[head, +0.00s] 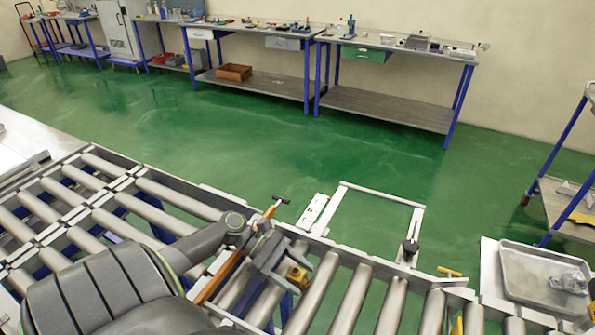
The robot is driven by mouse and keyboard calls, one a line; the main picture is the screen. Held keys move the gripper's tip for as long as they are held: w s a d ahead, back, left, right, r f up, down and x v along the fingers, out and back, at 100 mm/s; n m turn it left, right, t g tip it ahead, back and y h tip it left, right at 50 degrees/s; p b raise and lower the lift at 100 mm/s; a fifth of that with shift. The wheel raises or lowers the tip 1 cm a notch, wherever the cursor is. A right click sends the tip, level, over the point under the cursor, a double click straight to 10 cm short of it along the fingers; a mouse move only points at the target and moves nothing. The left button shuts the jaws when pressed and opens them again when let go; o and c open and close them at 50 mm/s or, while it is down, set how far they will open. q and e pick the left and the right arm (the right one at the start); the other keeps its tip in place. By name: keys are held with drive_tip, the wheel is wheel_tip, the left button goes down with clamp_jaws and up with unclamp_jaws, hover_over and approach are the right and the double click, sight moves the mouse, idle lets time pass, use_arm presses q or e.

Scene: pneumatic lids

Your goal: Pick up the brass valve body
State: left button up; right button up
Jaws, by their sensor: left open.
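A small brass-yellow piece (297,276), which looks like the brass valve body, is at the roller conveyor, just beyond the fingers of my left gripper (283,264). The gripper is open, pointing down and to the right, and its fingers partly hide the piece. I cannot tell whether they touch it. My right gripper is not in view.
The roller conveyor (345,300) runs across the front, with an orange bar (219,277) across it by my arm. A white frame (385,196) stands on its far edge. A grey tray (520,262) holding a clear or metallic part (571,281) is at right. Green floor beyond is clear.

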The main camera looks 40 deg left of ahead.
use_arm(q)
drive_tip(key=shift+d+f, duration=0.1)
drive_tip(key=shift+d, duration=0.05)
drive_tip(key=shift+c, duration=0.5)
clamp_jaws()
